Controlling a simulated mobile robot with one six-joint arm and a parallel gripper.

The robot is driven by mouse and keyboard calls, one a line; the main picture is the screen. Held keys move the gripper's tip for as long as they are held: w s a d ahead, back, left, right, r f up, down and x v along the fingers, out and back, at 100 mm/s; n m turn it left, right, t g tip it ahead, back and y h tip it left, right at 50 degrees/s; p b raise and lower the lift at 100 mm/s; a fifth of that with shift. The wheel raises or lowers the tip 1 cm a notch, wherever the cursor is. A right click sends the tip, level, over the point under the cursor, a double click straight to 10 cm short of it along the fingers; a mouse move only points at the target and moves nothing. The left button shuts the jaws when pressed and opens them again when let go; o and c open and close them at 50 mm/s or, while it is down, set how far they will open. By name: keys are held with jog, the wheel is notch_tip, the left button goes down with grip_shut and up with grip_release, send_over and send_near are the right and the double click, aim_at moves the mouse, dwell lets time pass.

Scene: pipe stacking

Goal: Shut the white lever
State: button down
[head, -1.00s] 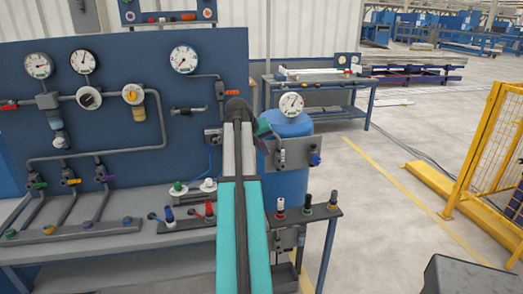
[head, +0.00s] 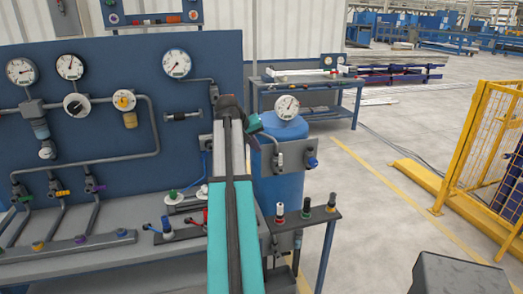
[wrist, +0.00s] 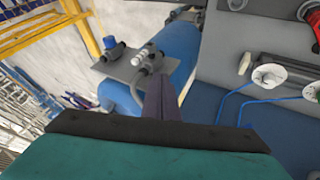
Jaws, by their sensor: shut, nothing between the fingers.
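In the wrist view, a short ribbed white piece (wrist: 147,54), which looks like the white lever, sits on a grey plate (wrist: 128,66) beside the blue tank (wrist: 185,45). My gripper (wrist: 168,84) is shut and empty, its dark fingers close below this piece; I cannot tell whether they touch. In the head view, my gripper (head: 268,138) is at the end of my arm, partly hidden, in front of the upper blue tank (head: 284,185).
A blue gauge panel (head: 110,100) stands at the left above a grey bench. A small ledge (head: 310,218) with several capped valves is below the tank. A blue knob (wrist: 112,45) is on the plate near the white piece. Yellow fencing (head: 480,140) stands right, with open floor between.

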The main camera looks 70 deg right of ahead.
jog(key=p, duration=0.3)
send_near(280, 163)
jog(key=w+d+f, duration=0.1)
jog(key=w+f, duration=0.3)
jog(key=shift+s+d+p, duration=0.35)
jog(key=shift+s+d, duration=0.25)
jog(key=shift+s, duration=0.25)
jog(key=shift+s+d+p, duration=0.35)
jog(key=shift+s+d, duration=0.3)
jog(key=shift+s, duration=0.15)
